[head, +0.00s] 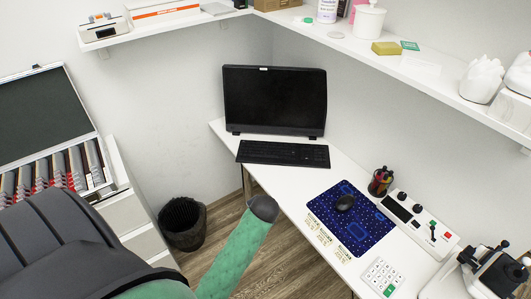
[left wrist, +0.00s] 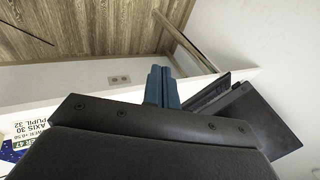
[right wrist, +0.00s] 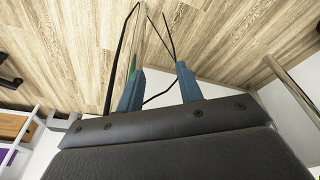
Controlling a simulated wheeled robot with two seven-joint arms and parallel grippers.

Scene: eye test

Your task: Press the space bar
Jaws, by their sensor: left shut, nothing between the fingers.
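The black keyboard (head: 283,153) lies on the white desk in front of the monitor in the head view. Its space bar is too small to make out. In the left wrist view a dark slab that looks like the keyboard (left wrist: 206,91) is just right of my left gripper (left wrist: 162,70). That gripper's blue fingers are together with nothing between them; I cannot tell its height above the desk. My right gripper (right wrist: 160,78) has its fingers apart and empty, with wood floor and a dark cable behind them. Neither gripper shows in the head view.
The black monitor (head: 275,98) stands behind the keyboard.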

